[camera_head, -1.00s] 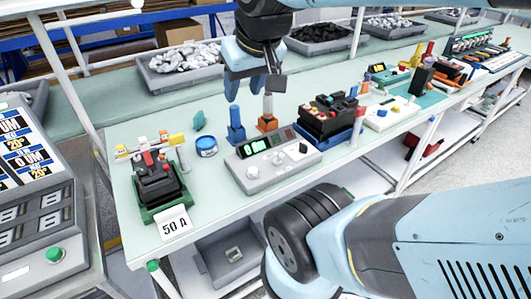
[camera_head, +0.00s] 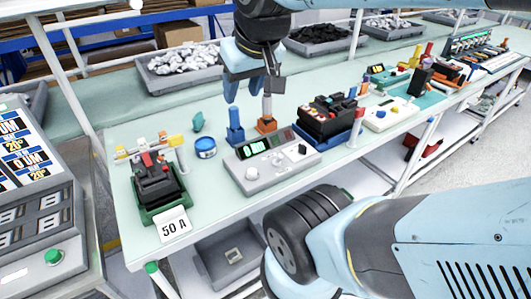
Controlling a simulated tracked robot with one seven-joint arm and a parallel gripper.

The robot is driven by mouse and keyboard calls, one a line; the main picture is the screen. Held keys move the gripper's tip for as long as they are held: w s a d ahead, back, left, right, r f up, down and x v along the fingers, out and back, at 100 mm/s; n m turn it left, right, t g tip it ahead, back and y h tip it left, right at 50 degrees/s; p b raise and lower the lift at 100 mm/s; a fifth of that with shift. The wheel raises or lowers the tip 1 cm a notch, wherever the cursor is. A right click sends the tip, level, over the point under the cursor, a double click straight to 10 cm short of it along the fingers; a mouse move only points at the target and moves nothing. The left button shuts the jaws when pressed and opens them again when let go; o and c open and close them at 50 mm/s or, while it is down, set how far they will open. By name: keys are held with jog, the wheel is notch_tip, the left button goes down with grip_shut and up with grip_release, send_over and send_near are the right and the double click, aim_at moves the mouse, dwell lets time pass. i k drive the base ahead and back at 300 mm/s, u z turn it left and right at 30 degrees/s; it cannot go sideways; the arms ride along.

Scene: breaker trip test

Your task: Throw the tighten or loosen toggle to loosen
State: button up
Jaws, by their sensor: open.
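A grey control box (camera_head: 262,178) stands on the bench near its front edge, with a small display (camera_head: 253,147), a round pale knob (camera_head: 251,172) and small controls on top. A small black lever (camera_head: 302,149) sits at its right end; its lettering is too small to read, so I cannot confirm it is the tighten or loosen toggle or tell its position. My gripper (camera_head: 250,92) hangs above the bench behind the box, open and empty, apart from the box. A driver-like tool (camera_head: 266,106) stands upright in an orange holder (camera_head: 266,125) below the gripper's right finger.
A blue holder (camera_head: 235,128) and a blue round tin (camera_head: 205,148) stand left of the box. A black breaker in a green fixture (camera_head: 144,212) with a "50 A" card (camera_head: 173,225) is at far left. A black-and-blue unit (camera_head: 325,122) stands right. Bins line the back.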

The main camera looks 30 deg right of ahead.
aim_at(280, 157)
jog(key=z, duration=0.25)
jog(key=k, duration=1.4)
jog(key=z, duration=0.9)
jog(key=i, duration=1)
jog(key=u, duration=0.1)
